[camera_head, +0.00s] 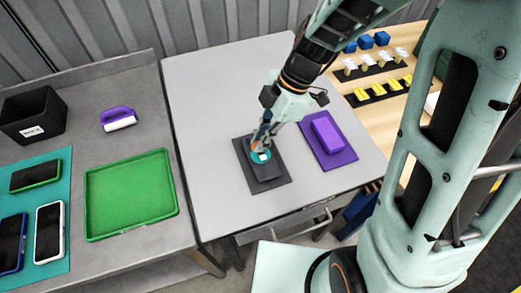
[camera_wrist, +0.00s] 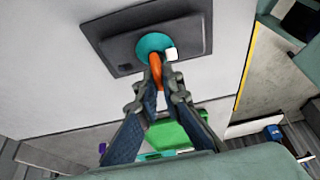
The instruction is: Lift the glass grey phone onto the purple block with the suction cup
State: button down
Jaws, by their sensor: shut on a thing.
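The grey phone (camera_head: 264,171) lies over a dark mat (camera_head: 244,163) on the light table; it also shows in the wrist view (camera_wrist: 191,35). The teal suction cup (camera_head: 255,157) sits on the phone's upper face, and its orange handle (camera_wrist: 155,66) stands up from it. My gripper (camera_wrist: 160,78) is shut on this handle, above the phone. I cannot tell whether the phone touches the mat. The purple block (camera_head: 325,131) lies on a purple mat (camera_head: 346,156) to the right of the phone, apart from it.
A green tray (camera_head: 131,196), a black bin (camera_head: 34,116), a purple-handled tool (camera_head: 118,118) and several phones on a teal mat (camera_head: 62,213) are on the left bench. Yellow, white and blue pieces stand on the wooden table at the right. The light table's back is clear.

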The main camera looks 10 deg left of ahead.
aim_at(253, 142)
jog(key=shift+r+p, duration=0.95)
jog(key=shift+r, duration=1.55)
jog(key=shift+w, duration=0.1)
